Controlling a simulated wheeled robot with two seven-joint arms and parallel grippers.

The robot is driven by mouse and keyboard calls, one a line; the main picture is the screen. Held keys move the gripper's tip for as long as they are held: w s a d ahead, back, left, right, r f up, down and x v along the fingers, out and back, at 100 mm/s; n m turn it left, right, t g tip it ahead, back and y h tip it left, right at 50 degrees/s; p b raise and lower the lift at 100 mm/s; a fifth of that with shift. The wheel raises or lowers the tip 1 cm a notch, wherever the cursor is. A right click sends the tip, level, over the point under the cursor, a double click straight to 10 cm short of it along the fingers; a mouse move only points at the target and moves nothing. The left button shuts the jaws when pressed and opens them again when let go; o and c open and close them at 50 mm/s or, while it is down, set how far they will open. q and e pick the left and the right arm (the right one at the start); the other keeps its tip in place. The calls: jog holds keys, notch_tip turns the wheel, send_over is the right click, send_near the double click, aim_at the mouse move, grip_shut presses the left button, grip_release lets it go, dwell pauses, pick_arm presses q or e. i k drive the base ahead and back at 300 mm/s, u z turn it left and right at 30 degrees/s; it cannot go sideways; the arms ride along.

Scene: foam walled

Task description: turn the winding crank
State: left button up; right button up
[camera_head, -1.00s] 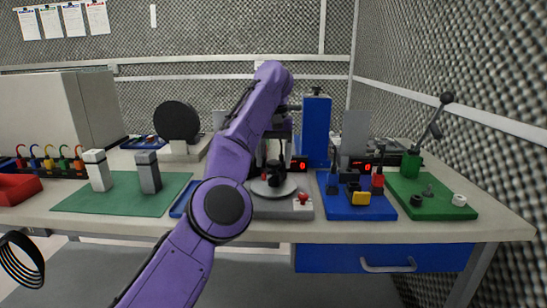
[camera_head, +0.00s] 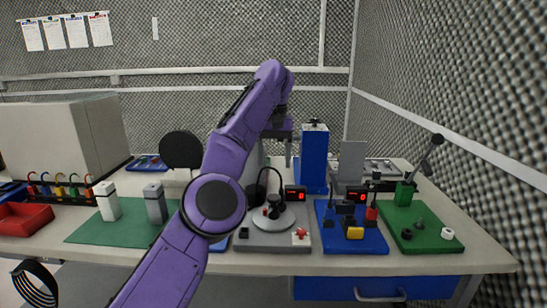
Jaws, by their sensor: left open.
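My left arm comes in from the lower left, and its left gripper (camera_head: 280,150) hangs open and empty above the back of the grey station (camera_head: 258,240). That station carries a pale round disc (camera_head: 273,223) with a dark upright knob on it, a black curved cable and a red cross-shaped knob (camera_head: 300,234). The gripper is apart from the disc. I cannot tell for sure which part is the winding crank; a small dark fitting also tops the blue tower (camera_head: 313,160) just right of the gripper. My forearm hides the area left of the grey station. My right gripper is not in view.
Right of the grey station are a blue board (camera_head: 335,242) with small parts and a green board (camera_head: 425,238) with a slanted black lever (camera_head: 431,153). White and grey blocks stand on a green mat (camera_head: 95,234) at left. A textured foam wall closes the right side.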

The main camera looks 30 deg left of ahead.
aim_at(271, 218)
jog(key=k, duration=1)
